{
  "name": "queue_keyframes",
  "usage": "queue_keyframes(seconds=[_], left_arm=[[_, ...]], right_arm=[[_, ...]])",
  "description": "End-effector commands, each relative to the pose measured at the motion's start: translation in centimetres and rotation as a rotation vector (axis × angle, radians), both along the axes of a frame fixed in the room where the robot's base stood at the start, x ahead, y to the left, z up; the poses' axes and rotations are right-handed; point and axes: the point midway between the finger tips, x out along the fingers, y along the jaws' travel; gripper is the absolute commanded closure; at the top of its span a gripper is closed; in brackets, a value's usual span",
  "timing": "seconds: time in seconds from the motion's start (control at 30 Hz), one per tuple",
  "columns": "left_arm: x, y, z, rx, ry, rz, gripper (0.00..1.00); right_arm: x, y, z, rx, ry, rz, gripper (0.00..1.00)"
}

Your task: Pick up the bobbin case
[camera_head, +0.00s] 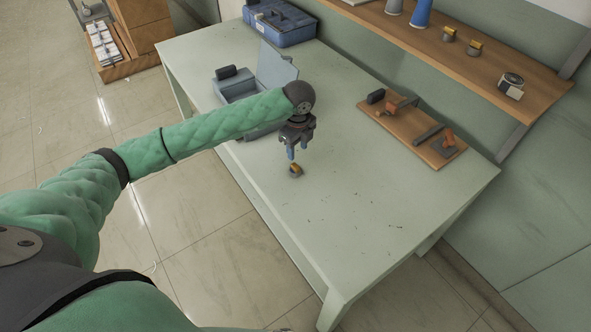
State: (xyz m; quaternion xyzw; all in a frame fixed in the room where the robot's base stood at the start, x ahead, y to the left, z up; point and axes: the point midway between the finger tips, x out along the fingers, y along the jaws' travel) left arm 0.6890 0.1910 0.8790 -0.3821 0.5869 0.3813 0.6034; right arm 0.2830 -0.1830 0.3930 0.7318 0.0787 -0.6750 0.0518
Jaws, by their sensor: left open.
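A small grey and orange-yellow piece (295,170), which looks like the bobbin case, lies on the pale green table (345,225) near its front edge. My left gripper (297,153) is just above it and points down. Its fingers are open with nothing seen between them. The fingertips appear close to the top of the piece, but I cannot tell whether they touch it. My right gripper is out of view.
An open light-blue case (277,67) stands behind my left forearm. A blue toolbox (280,22) sits at the far corner. A wooden board (410,128) with tools lies at the right. A wall shelf (520,80) overhangs the back. The table's near right is clear.

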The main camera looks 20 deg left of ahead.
Motion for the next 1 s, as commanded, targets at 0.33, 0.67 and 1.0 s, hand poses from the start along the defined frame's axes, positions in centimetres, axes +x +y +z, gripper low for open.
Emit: queue_keyframes(seconds=[0.33,0.67,1.0], left_arm=[[-0.4,-0.2,-0.8,-0.011,0.025,-0.202,0.56],[-0.3,0.0,-3.1,-0.009,0.024,-0.200,0.56],[-0.3,0.5,-6.4,-0.010,0.024,-0.200,0.56]], right_arm=[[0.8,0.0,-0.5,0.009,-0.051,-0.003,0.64],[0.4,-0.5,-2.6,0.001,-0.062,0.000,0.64],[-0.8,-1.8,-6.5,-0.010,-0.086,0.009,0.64]])
